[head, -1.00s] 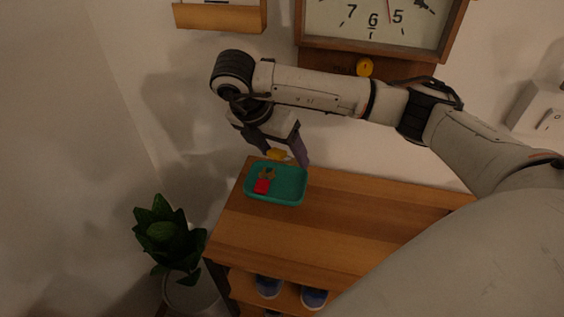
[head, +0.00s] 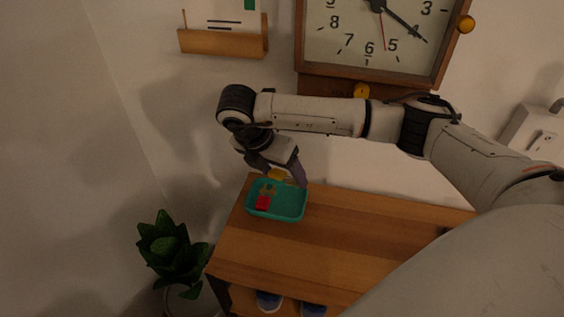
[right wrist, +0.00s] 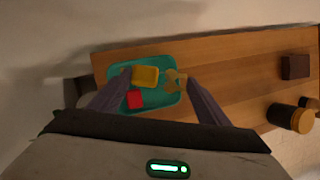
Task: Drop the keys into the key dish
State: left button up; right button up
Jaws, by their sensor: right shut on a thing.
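The teal key dish (head: 290,217) sits at the left back end of the wooden shelf top. It also shows in the right wrist view (right wrist: 165,106). My right gripper (head: 282,177) is over the dish, pointing down, shut on the keys. Their yellow tag (right wrist: 145,76) and a brass-coloured key (right wrist: 176,79) show between the fingers in the right wrist view. The yellow tag (head: 277,174) also shows in the head view. A red piece (head: 262,202) lies in the dish, with a small brass-coloured part beside it. The gap between keys and dish is hard to judge. My left gripper is not in view.
The wooden shelf top (head: 340,235) is clear right of the dish. A dark block (right wrist: 295,67) and a dark round item (right wrist: 283,116) stand farther along it. A wall clock (head: 350,50) and letter holder (head: 222,42) hang behind. A plant (head: 172,250) stands left.

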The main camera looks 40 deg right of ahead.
send_over(282, 202)
notch_tip(282, 202, down, 4)
jog(key=shift+w+f+b, duration=0.1)
jog(key=shift+f+b, duration=0.05)
jog(key=shift+b, duration=0.15)
jog(key=shift+f, duration=0.5)
jog(key=o, duration=1.2)
jog(key=shift+r, duration=0.1)
